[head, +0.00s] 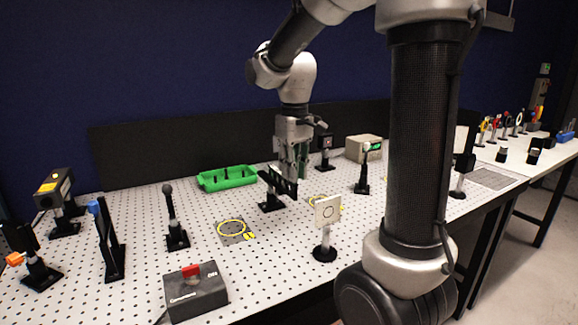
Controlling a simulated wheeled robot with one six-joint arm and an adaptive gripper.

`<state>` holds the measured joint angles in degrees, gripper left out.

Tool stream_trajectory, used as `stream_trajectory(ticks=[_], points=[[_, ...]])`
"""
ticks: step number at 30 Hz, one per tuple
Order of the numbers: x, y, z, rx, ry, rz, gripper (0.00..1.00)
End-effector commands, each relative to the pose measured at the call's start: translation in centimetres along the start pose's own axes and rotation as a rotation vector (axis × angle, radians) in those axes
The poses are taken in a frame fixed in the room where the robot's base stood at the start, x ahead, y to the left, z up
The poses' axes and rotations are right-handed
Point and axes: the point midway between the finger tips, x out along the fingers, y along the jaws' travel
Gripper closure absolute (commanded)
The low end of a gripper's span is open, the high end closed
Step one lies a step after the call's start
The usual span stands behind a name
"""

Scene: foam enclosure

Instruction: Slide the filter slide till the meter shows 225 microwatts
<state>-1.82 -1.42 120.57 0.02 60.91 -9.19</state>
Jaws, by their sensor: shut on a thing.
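My gripper (291,176) points down over the middle of the perforated table, with its fingers at a black slide on a stand. It is shut on the filter slide (276,184), a dark, slanted bar; the fingers hide part of it. The slide's black base (270,206) stands on the table. The meter (362,148) looks to be the beige box at the back right with a small green display. Its reading is too small to tell, and a black post partly covers the box.
A green tray (227,178) lies behind and left of my gripper. A white square card on a post (328,212) stands in front right. A black post (362,175) stands right. A grey box with a red knob (195,292) is at the front edge. Several mounts stand left.

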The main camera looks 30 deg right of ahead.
Motion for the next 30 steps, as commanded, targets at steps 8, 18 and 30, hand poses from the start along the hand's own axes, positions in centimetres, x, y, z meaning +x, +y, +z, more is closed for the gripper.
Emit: stream_trajectory(ticks=[8, 18, 30], points=[[-0.1, 0.0, -0.1, -0.001, 0.002, 0.001, 0.75], [-2.1, 0.1, -0.3, -0.002, 0.009, 0.003, 0.64], [-10.3, 0.1, -0.1, -0.001, 0.004, 0.004, 0.59]])
